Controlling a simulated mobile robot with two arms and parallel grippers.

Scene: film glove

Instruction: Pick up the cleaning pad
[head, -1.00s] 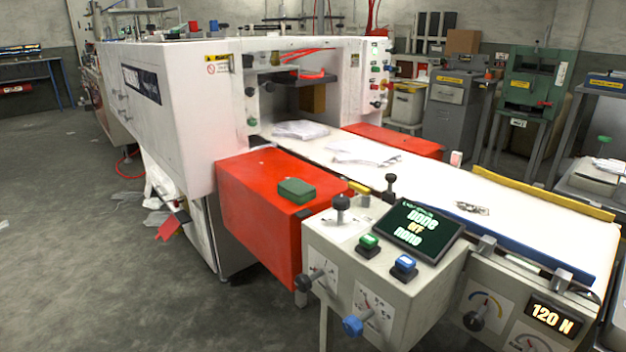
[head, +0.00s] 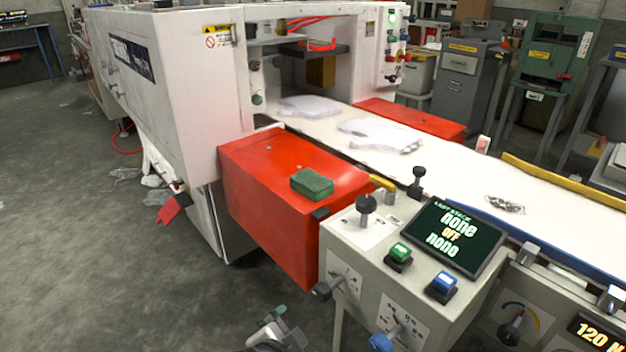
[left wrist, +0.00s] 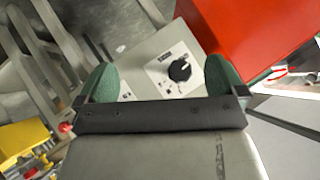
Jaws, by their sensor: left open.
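The cleaning pad is a small dark green block (head: 312,183) lying flat on top of the red box (head: 262,160) in the head view. My left gripper (head: 274,322) shows at the bottom edge of the head view, below and in front of the red box and apart from the pad. In the left wrist view my left gripper (left wrist: 162,78) has its two green fingers spread wide with nothing held between them. The red box (left wrist: 250,35) fills the upper right there; the pad cannot be seen in that view. My right gripper is not in view.
A grey control panel (head: 355,268) with knobs, green and blue buttons and a screen (head: 455,238) stands right of the red box. A white conveyor (head: 440,170) with film gloves (head: 380,133) runs behind. Floor at the left is mostly open.

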